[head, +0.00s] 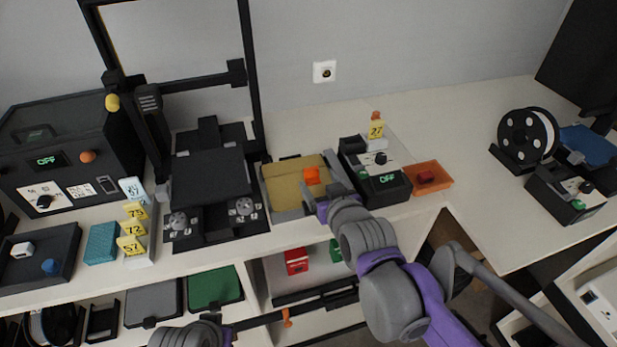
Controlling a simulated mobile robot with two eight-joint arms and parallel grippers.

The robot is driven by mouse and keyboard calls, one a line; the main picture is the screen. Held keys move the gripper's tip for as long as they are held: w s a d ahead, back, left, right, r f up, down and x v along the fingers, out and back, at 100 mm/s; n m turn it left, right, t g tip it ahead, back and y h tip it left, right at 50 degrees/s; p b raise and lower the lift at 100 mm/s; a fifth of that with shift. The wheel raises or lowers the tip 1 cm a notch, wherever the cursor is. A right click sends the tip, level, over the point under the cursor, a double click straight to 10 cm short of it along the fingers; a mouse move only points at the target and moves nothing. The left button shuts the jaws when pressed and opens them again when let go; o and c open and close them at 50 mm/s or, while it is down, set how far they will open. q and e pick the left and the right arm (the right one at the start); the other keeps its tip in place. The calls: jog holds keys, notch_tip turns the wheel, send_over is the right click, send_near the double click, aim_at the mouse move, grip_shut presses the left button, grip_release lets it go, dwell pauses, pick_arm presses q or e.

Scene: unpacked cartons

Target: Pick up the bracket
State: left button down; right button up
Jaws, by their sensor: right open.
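A small orange block-like part (312,175), which looks like the bracket, sits in the shallow cardboard-coloured box (282,182) on the bench. Its exact shape is too small to tell. My right gripper (318,192) is open at the right side of this box, just below and beside the orange part in the picture. I cannot tell whether its fingers touch the part. Part of my left arm shows at the bottom edge, with its gripper out of view.
A black device with an OFF display (388,188) stands close right of the box, with an orange tray (431,178) beyond it. A black printer-like machine (208,180) stands left. A spool (528,134) stands far right. The bench between tray and spool is clear.

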aim_at(312, 172)
jog(key=b+x, duration=0.1)
jog(key=x, duration=0.7)
jog(key=shift+w+r, duration=0.1)
jog(key=shift+r, duration=0.05)
grip_shut()
